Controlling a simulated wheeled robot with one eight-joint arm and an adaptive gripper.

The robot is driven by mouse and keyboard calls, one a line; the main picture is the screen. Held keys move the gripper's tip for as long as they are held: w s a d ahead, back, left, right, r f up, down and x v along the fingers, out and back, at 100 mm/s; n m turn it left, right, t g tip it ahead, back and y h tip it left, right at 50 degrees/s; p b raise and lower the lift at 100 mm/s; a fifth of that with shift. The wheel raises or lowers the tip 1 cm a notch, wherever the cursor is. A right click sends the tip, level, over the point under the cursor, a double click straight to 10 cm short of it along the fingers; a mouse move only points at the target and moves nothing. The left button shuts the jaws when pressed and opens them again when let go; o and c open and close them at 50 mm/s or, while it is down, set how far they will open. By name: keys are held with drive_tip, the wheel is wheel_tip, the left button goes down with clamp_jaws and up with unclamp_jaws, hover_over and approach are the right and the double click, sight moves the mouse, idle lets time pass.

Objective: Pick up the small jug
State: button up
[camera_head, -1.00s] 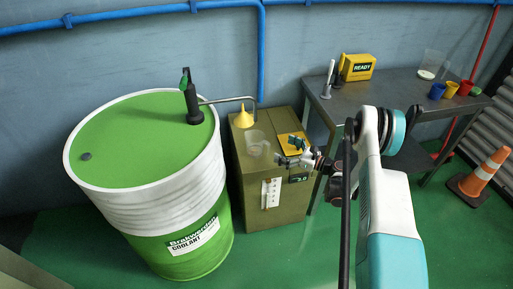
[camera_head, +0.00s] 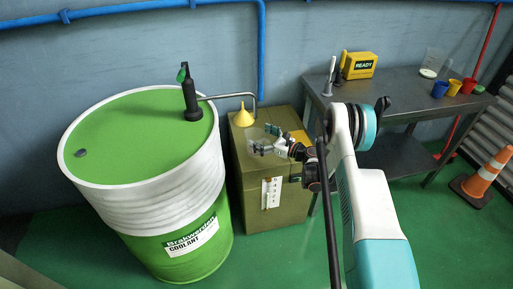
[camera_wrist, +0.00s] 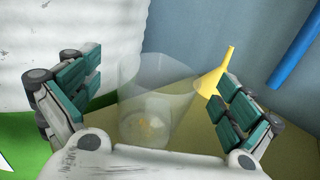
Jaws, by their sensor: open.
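The small jug is clear and see-through; it stands on top of the olive cabinet (camera_head: 262,214). In the wrist view the jug (camera_wrist: 150,100) fills the space between the two fingers, with a faint yellowish patch low in it. My gripper (camera_wrist: 160,103) is open, one finger on each side of the jug, and I see no clear contact. In the head view my gripper (camera_head: 264,140) partly covers the jug (camera_head: 252,135).
A yellow funnel (camera_head: 242,117) stands close behind the jug. A bent pipe (camera_head: 232,97) from the green drum (camera_head: 140,140) reaches over the cabinet.

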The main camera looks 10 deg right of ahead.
drive_tip(key=shift+x, duration=0.85)
drive_tip(key=c, duration=1.9)
drive_tip(key=shift+o, duration=0.2)
drive_tip(key=shift+r, duration=0.2)
drive_tip(key=r+p+v, duration=0.3)
drive_tip(key=v, duration=1.5)
drive_tip(key=shift+r, duration=0.15)
idle(1.2)
